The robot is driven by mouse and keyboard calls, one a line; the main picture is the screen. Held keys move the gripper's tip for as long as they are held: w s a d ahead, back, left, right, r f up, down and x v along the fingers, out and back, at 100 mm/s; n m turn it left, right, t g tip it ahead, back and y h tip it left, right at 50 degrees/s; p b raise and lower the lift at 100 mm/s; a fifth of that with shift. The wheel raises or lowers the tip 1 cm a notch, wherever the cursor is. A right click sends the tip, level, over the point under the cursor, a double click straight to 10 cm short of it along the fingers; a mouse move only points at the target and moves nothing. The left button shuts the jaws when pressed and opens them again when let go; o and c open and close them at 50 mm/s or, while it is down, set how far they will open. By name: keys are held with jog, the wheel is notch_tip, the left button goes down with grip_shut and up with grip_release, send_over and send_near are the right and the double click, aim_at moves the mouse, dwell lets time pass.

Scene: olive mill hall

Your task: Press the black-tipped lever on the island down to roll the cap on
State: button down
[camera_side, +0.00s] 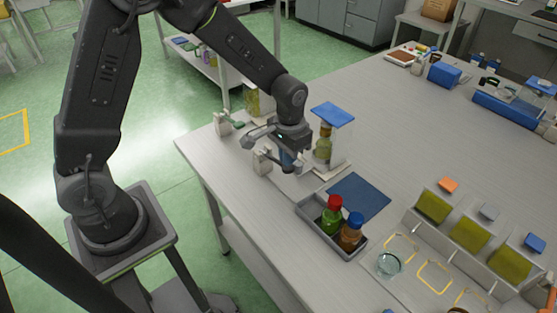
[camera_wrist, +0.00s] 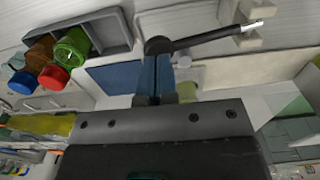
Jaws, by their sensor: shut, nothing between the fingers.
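The lever's black ball tip (camera_wrist: 158,45) shows in the wrist view, on a dark shaft (camera_wrist: 205,37) running to a pale mount (camera_wrist: 250,30). My gripper (camera_wrist: 155,62) is shut and empty, its blue fingers right at the black tip; I cannot tell whether they touch it. In the side view my gripper (camera_side: 288,165) points down beside a pale mount (camera_side: 262,160), and the lever tip is hidden or too small to see. A jar of olive-green contents (camera_side: 323,142) stands by a clear guard with a blue top (camera_side: 332,114), just right of my gripper.
A grey tray (camera_side: 312,214) holds a red-capped green bottle (camera_side: 332,212) and a blue-capped brown bottle (camera_side: 351,231). A dark blue mat (camera_side: 358,196) lies behind it. Another pale mount with a green part (camera_side: 224,123) stands at the far left edge.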

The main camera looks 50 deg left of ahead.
dwell(0.4)
jog(key=shift+r, duration=2.55)
